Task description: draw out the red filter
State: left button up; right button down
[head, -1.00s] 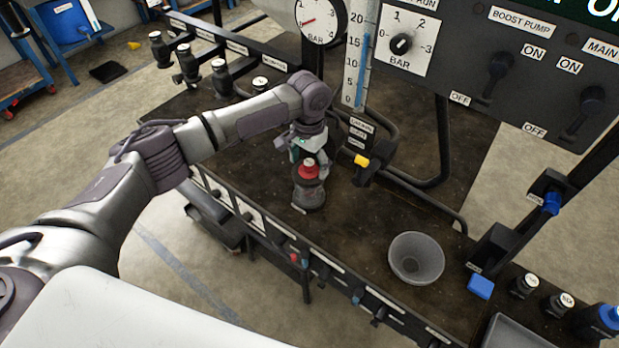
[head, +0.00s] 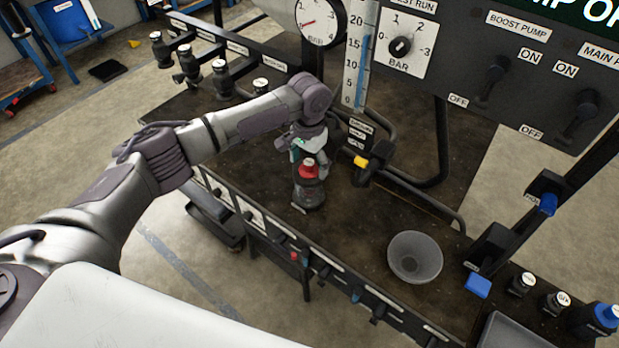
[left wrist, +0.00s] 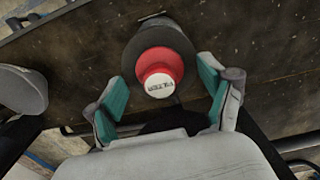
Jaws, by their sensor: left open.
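The red filter (head: 308,169) sits upright in a dark round housing (head: 310,195) on the bench, near its front edge. In the left wrist view the red filter (left wrist: 160,72) has a white label on its top and the dark housing around it. My left gripper (head: 305,158) is just above and behind the filter. In the left wrist view its teal-padded fingers (left wrist: 163,92) are open, one on each side of the red top, with gaps between them and it. My right gripper is not in view.
A grey bowl (head: 415,257) stands to the right on the bench (head: 345,235). A yellow-handled valve (head: 360,162) and dark pipes are close to the right of the filter. Several black nozzles (head: 223,78) line the back left. A control panel (head: 480,60) rises behind.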

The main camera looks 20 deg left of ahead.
pick_arm(q)
jog(key=shift+p, duration=0.35)
jog(key=shift+s, duration=0.1)
grip_shut()
dwell(0.3)
jog(key=shift+r+p, duration=3.05)
jog(key=shift+p, duration=0.75)
notch_tip(320, 180, up, 6)
jog(key=p, duration=0.7)
